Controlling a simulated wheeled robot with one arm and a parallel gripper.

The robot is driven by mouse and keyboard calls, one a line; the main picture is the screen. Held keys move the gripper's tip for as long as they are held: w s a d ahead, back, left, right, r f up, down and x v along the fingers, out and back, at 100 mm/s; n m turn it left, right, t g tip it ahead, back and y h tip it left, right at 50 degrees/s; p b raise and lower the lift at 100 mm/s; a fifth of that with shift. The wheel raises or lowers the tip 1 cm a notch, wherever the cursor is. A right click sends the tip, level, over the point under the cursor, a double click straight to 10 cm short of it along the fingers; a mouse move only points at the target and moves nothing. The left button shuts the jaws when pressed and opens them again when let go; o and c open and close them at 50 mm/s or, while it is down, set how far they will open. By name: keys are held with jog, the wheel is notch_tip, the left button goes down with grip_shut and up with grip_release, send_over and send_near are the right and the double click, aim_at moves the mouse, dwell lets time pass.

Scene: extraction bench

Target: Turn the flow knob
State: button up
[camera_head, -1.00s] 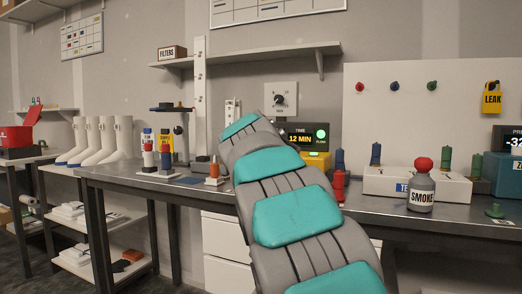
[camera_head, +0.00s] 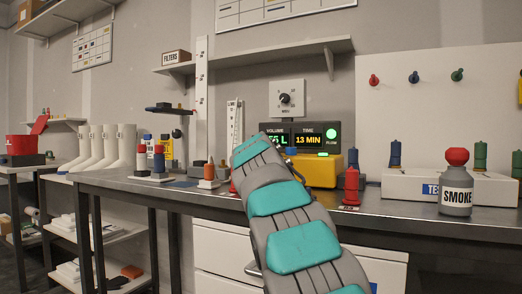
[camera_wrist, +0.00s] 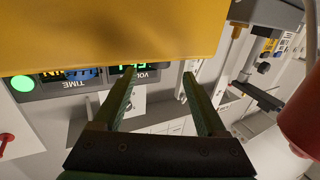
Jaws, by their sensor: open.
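A round black knob (camera_head: 285,99) sits on a square white wall plate (camera_head: 273,85) above the bench, in the head view. It has small marks around it and a label too small to read. I cannot make the knob out clearly in the wrist view. My gripper (camera_wrist: 158,80) is open and empty in the wrist view, its two dark green fingers apart, below a yellow box. In the head view my teal and grey arm rises in front of the bench and hides the gripper.
A yellow box (camera_head: 318,174) stands before a volume and time display (camera_head: 270,137) with a green light. A red weight-like piece (camera_head: 351,187), a SMOKE bottle (camera_head: 456,184) and a white box (camera_head: 408,188) stand right. A shelf (camera_head: 265,53) hangs above.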

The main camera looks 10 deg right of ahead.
jog(key=shift+w+d+r+p, duration=0.15)
jog(key=shift+w+p, duration=0.1)
jog(key=shift+w, duration=0.55)
jog(key=shift+w+d+f+p, duration=0.1)
jog(key=shift+w+d+p, duration=0.15)
jog(key=shift+w, duration=0.55)
jog(key=shift+w+d+r+p, duration=0.1)
jog(key=shift+w+p, duration=0.15)
jog(key=shift+w, duration=0.9)
grip_shut()
